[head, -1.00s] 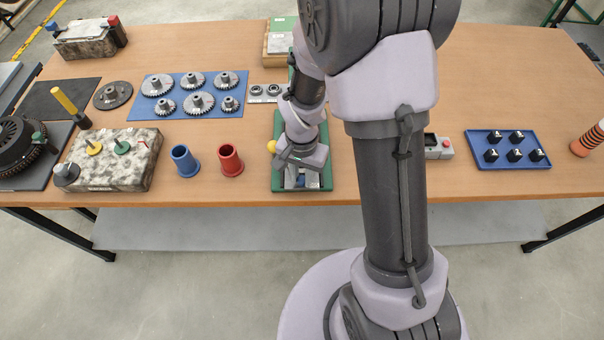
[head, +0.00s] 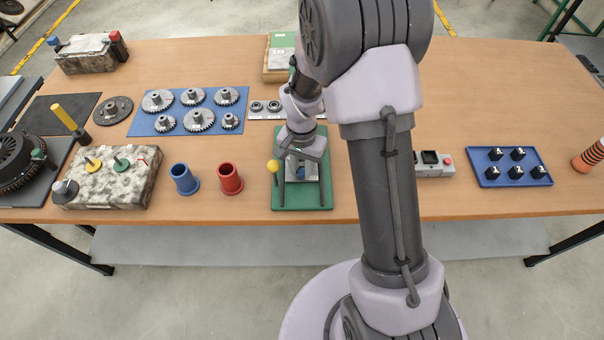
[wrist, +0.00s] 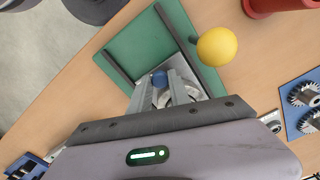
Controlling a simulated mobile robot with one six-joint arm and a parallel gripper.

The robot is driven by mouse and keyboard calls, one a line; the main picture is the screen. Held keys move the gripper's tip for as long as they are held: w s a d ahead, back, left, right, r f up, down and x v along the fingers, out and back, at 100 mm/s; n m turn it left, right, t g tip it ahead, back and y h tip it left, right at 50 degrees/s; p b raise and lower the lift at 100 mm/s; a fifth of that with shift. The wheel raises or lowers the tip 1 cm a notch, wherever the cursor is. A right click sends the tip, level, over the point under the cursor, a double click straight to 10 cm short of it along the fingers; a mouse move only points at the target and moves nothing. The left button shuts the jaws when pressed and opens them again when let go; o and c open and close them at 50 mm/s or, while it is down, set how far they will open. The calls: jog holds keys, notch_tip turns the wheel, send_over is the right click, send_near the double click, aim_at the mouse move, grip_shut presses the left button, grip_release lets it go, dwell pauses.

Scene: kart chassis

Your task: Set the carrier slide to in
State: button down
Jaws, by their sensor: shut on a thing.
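The carrier slide is a green base plate (head: 302,198) with two dark rails, near the table's front edge. A silver carrier (head: 311,171) with a blue knob (head: 301,169) sits between the rails, and the front of the plate is bare. My gripper (head: 301,160) is over the carrier from the back. In the wrist view my gripper (wrist: 163,78) has its two fingers on either side of the blue knob (wrist: 159,78), shut on it. A yellow ball (wrist: 217,47) stands beside the plate's left rail. The fingers hide part of the carrier.
A red cup (head: 230,178) and a blue cup (head: 184,179) stand left of the plate. Gears lie on a blue mat (head: 178,95) behind the cups.

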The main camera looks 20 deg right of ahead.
jog(key=shift+s, duration=0.1)
jog(key=c, duration=1.2)
grip_release()
